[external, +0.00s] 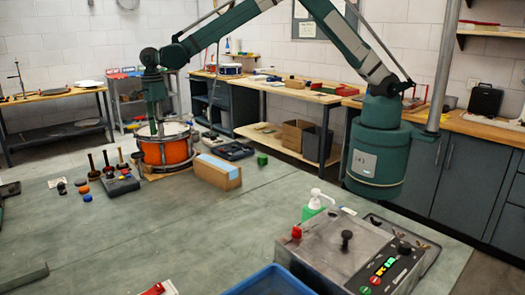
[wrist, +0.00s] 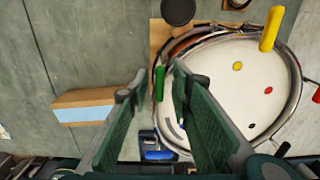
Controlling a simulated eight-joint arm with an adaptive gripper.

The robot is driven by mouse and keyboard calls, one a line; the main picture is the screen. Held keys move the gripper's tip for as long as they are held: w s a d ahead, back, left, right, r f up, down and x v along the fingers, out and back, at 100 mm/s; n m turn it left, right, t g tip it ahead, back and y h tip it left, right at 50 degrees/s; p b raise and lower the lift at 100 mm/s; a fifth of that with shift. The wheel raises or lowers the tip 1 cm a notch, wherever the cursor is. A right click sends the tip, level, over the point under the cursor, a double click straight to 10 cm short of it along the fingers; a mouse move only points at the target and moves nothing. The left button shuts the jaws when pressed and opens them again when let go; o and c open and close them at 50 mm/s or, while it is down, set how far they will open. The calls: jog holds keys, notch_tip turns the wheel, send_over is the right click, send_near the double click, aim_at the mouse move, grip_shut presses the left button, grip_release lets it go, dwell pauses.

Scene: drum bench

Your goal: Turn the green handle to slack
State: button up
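The green handle (wrist: 159,83) stands at the left side of the drum's rim in the wrist view. The drum (external: 166,153) has an orange shell, and its white head (wrist: 225,95) fills the right of the wrist view. My gripper (wrist: 154,78) is open, with one finger on each side of the green handle in the picture. I cannot tell whether either finger touches it. In the external view my gripper (external: 156,128) points down over the drum. The green handle cannot be made out there.
A yellow handle (wrist: 271,29) stands on the rim at upper right, and a red one (wrist: 316,96) at the right edge. A blue-topped box (external: 218,171) and a green cube (external: 262,159) are right of the drum. Several mallets (external: 108,165) stand left.

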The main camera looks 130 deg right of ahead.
grip_shut()
jog(key=shift+n+b, duration=0.4)
jog(key=shift+n, duration=0.1)
